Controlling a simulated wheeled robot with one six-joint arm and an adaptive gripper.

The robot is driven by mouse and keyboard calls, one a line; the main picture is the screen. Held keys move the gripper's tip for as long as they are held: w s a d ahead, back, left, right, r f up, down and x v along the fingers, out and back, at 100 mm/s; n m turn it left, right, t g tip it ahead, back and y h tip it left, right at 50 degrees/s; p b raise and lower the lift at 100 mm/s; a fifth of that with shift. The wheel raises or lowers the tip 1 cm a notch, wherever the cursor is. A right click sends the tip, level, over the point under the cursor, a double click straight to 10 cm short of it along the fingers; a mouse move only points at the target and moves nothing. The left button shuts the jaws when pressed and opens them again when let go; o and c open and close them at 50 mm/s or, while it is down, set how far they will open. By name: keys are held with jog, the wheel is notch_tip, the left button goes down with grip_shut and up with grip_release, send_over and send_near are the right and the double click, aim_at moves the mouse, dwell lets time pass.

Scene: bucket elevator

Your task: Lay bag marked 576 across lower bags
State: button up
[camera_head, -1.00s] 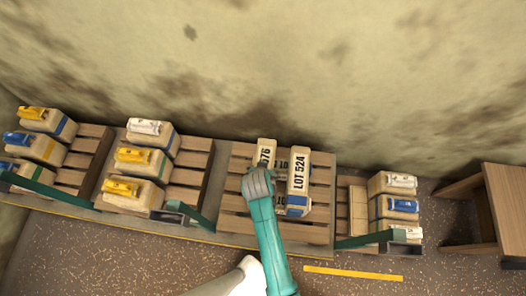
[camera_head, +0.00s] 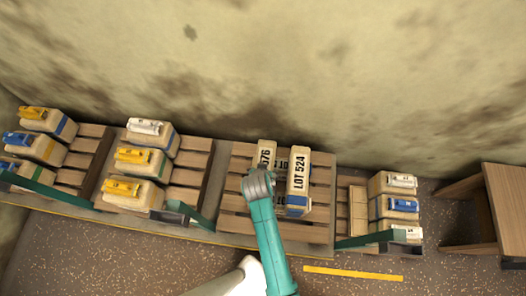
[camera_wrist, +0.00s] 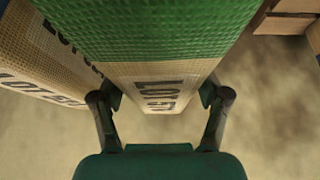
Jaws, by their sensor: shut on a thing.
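The bag marked 576 (camera_head: 266,152) is tan with black lettering, partly hidden behind my arm in the head view. In the wrist view this bag (camera_wrist: 155,72) has a green band and sits between the two fingers of my gripper (camera_wrist: 160,105), which is shut on it. It lies beside the bag marked LOT 524 (camera_head: 298,172), to its left, with a narrow gap. Lower bags (camera_head: 282,163) with dark lettering show in that gap, mostly hidden. I cannot tell whether bag 576 touches them. My gripper also shows from above in the head view (camera_head: 258,183).
The bags are over a wooden pallet (camera_head: 233,205). Pallets to the left carry bags with yellow, white and blue tops (camera_head: 135,155). More bags (camera_head: 394,203) stand to the right, and a wooden table (camera_head: 505,205) at far right. The stained wall (camera_head: 300,70) is close behind.

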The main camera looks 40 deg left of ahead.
jog(key=shift+w+a+f, duration=0.1)
jog(key=shift+f, duration=0.2)
dwell(0.4)
jog(key=o, duration=1.7)
jog(key=shift+o, duration=0.6)
jog(key=shift+f, duration=0.25)
jog(key=v, duration=1.2)
jog(key=shift+r, duration=0.15)
